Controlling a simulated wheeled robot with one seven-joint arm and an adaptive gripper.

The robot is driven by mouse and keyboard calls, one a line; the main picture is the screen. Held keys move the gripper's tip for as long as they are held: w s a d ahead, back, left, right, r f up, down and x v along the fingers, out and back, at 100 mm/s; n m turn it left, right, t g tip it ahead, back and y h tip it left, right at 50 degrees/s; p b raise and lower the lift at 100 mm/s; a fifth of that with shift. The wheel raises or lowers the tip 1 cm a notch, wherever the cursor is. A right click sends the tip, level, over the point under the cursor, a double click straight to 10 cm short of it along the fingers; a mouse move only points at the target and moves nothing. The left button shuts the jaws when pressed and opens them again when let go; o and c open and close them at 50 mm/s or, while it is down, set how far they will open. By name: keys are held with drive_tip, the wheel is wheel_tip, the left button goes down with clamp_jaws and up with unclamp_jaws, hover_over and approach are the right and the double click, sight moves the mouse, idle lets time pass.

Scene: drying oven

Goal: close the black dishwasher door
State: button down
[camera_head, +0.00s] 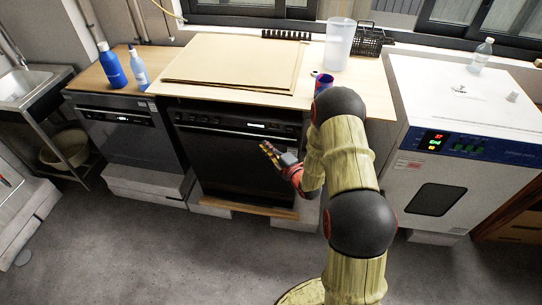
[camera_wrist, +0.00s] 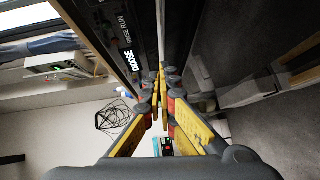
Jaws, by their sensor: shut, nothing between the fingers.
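The black dishwasher (camera_head: 238,124) stands under the middle counter, with its control panel along the top of the front. Its black door (camera_head: 235,165) looks upright, or nearly so, below the panel. In the wrist view the panel (camera_wrist: 112,45) with white lettering is at left, and a narrow pale strip runs beside a dark upright surface. I cannot tell whether a small gap is left there. My gripper (camera_head: 268,147) is in front of the upper right part of the door, shut and empty. Its yellow fingers meet in the wrist view (camera_wrist: 161,75). Contact with the door is unclear.
A grey dishwasher (camera_head: 128,135) stands at left and a white oven (camera_head: 440,175) at right. On the counters are blue and white bottles, cardboard sheets (camera_head: 235,62), a clear container (camera_head: 339,45) and a dark basket (camera_head: 370,42). The floor in front is clear.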

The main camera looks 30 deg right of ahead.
drive_tip(key=shift+w+d+f, duration=0.1)
drive_tip(key=shift+w+d, duration=0.6)
drive_tip(key=shift+w, duration=0.2)
